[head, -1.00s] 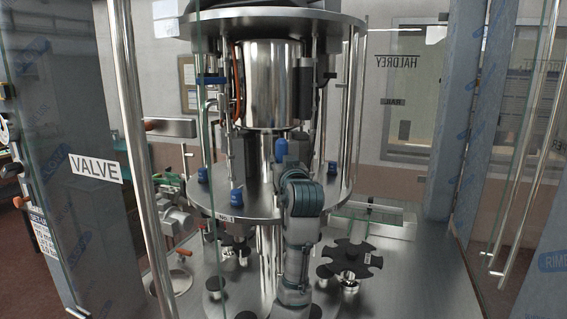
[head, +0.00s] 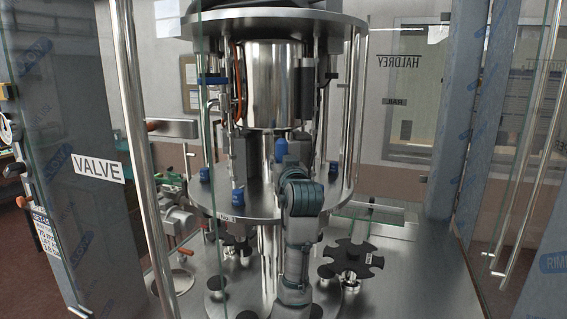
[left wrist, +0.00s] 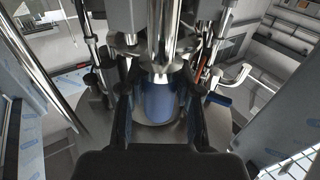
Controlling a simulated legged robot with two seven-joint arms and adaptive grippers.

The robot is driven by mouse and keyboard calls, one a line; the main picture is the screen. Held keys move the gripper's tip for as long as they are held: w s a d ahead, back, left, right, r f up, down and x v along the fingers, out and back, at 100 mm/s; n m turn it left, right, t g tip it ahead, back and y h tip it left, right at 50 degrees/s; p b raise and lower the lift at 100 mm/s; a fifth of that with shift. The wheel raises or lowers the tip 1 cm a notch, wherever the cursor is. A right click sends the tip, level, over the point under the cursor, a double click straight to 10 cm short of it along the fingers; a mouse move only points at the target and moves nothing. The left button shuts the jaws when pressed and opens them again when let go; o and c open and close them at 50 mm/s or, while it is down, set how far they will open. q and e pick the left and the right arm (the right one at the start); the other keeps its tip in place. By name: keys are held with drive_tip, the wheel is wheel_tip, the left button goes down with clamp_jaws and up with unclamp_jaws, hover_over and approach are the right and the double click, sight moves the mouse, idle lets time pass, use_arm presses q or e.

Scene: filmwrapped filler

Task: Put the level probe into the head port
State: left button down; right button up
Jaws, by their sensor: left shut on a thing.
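In the head view my left arm rises from the bottom middle. My left gripper (head: 284,163) is in front of the machine's central column, mostly hidden behind my own wrist. A blue bottle-shaped body (head: 281,150), which looks like the level probe, shows just above it. In the left wrist view the dark fingers of the gripper (left wrist: 159,112) stand on both sides of this blue body (left wrist: 158,103), shut on it. A bright metal cylinder (left wrist: 161,35) stands beyond its top; I cannot tell whether they touch. I cannot make out the head port. My right gripper is not in view.
A polished tank (head: 270,85) hangs under the round top plate (head: 270,22). Blue-capped fittings (head: 237,197) stand on the lower round plate (head: 262,207). A black star wheel (head: 350,259) sits at right. Glass doors with metal handles (head: 140,150) flank the machine on both sides.

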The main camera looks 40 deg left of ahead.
use_arm(q)
drive_tip(key=shift+a, duration=0.3)
drive_tip(key=shift+d+f+b, duration=0.1)
drive_tip(key=shift+f+b, duration=0.6)
drive_tip(key=shift+f, duration=0.35)
drive_tip(key=shift+f+b, duration=1.5)
drive_tip(key=shift+f, duration=0.7)
drive_tip(key=c, duration=0.7)
unclamp_jaws()
drive_tip(key=shift+r, duration=0.1)
drive_tip(key=shift+s+d, duration=0.1)
drive_tip(key=shift+d, duration=0.05)
drive_tip(key=v, duration=1.1)
drive_tip(key=shift+s+d, duration=0.15)
drive_tip(key=shift+d, duration=0.2)
